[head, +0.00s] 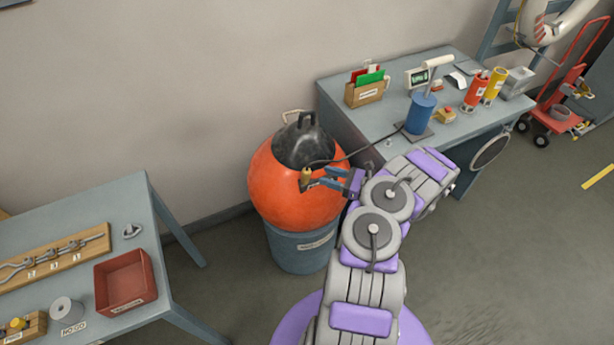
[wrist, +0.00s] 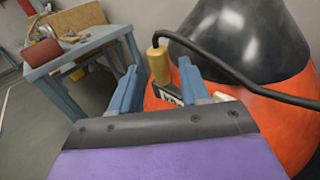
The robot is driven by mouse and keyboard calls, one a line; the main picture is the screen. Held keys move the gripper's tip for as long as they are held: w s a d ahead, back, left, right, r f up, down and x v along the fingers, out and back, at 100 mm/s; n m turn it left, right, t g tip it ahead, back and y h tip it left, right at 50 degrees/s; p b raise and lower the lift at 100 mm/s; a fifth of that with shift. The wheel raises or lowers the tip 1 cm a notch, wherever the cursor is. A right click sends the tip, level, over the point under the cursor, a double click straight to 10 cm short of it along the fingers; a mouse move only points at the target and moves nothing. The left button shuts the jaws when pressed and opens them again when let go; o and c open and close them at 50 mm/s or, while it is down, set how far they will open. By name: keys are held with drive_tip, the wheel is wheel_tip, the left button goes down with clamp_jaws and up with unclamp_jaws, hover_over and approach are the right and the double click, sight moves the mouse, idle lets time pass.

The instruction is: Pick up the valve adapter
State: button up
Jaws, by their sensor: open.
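A small brass-yellow fitting, which looks like the valve adapter (head: 306,176), is at the end of a black hose against the front of a large orange ball-shaped vessel (head: 272,188) with a black top. In the wrist view the fitting (wrist: 159,63) stands upright between and beyond my two blue fingers. My gripper (head: 320,178) is open and close to the fitting, with a finger to either side in the wrist view. I cannot tell whether a finger touches it.
The orange vessel sits on a blue-grey drum (head: 302,250). The black hose (head: 352,155) runs to a blue cylinder (head: 421,113) on the right bench (head: 375,127). A left table (head: 150,218) holds a red tray (head: 125,281) and tools. Open floor lies at the right.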

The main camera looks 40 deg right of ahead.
sight(304, 169)
drive_tip(key=b+x, duration=0.1)
drive_tip(key=x, duration=0.5)
drive_tip(key=shift+a, duration=0.1)
drive_tip(key=x, duration=0.3)
drive_tip(key=shift+w+a+b, duration=0.1)
drive_tip(key=shift+b, duration=0.25)
drive_tip(key=shift+w+a+r, duration=0.1)
drive_tip(key=shift+w+a, duration=0.3)
drive_tip(key=shift+a, duration=0.1)
drive_tip(key=shift+d, duration=0.25)
drive_tip(key=c, duration=0.4)
clamp_jaws()
